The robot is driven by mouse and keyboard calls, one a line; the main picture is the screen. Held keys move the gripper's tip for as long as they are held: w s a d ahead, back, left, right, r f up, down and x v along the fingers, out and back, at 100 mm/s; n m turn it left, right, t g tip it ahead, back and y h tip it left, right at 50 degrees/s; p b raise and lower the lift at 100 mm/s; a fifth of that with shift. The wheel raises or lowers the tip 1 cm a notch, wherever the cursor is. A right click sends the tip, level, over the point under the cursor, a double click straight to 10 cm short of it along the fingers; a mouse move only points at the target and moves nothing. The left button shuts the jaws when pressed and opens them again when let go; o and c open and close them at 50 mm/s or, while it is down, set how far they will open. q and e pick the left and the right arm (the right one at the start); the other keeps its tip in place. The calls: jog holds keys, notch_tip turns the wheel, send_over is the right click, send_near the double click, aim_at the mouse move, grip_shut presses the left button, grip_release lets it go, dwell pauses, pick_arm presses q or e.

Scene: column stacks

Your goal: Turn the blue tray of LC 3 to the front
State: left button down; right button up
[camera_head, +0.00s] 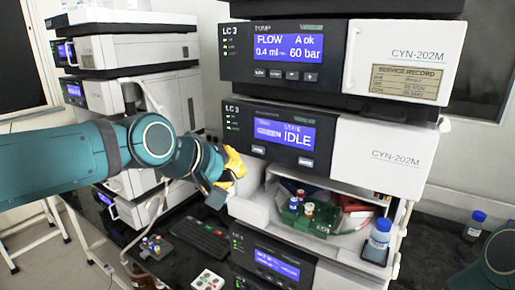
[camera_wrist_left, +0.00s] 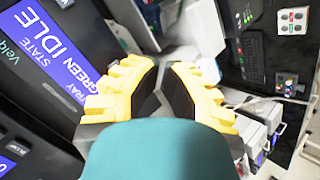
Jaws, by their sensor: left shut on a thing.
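The LC 3 sampler module (camera_head: 385,160) is the middle unit of the near stack. Its display (camera_head: 282,131) ends in IDLE; in the wrist view the display (camera_wrist_left: 55,45) reads STATE, TRAY, GREEN IDLE. The compartment below is open. A green tray (camera_head: 305,222) with several vials sits at its front, with red tray parts (camera_head: 352,203) behind. My left gripper (camera_head: 236,166), also in the wrist view (camera_wrist_left: 161,88), is shut at the module's left front edge, by a white panel (camera_head: 250,208). What it holds is hidden. My right gripper is not shown.
A blue-capped bottle (camera_head: 378,240) stands at the compartment's right front. Another bottle (camera_head: 474,226) is on the dark bench at right. A keyboard (camera_head: 203,238) and a small vial rack (camera_head: 155,247) lie left of the stack. A second stack (camera_head: 125,50) stands behind left.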

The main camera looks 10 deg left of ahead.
pick_arm(q)
jog(key=shift+w+d, duration=0.3)
jog(key=shift+w, duration=0.5)
jog(key=shift+w+d, duration=0.3)
jog(key=shift+w, duration=0.5)
jog(key=shift+w+d, duration=0.3)
jog(key=shift+w, duration=0.5)
jog(key=shift+w, duration=0.1)
jog(key=shift+w+d+p, duration=0.1)
jog(key=shift+w+p, duration=0.2)
jog(key=shift+w+d, duration=0.15)
jog(key=shift+w, duration=0.2)
dwell(0.3)
jog(key=shift+s, duration=0.1)
jog(key=shift+s+a, duration=0.3)
jog(key=shift+s, duration=0.4)
jog(key=shift+s+a+b, duration=0.2)
jog(key=shift+s+a, duration=0.1)
jog(key=shift+s, duration=0.5)
jog(key=shift+s+a+b, duration=0.2)
jog(key=shift+s+a, duration=0.05)
jog(key=shift+s, duration=0.5)
jog(key=shift+s+a+b, duration=0.2)
jog(key=shift+s+a, duration=0.1)
jog(key=shift+s, duration=0.5)
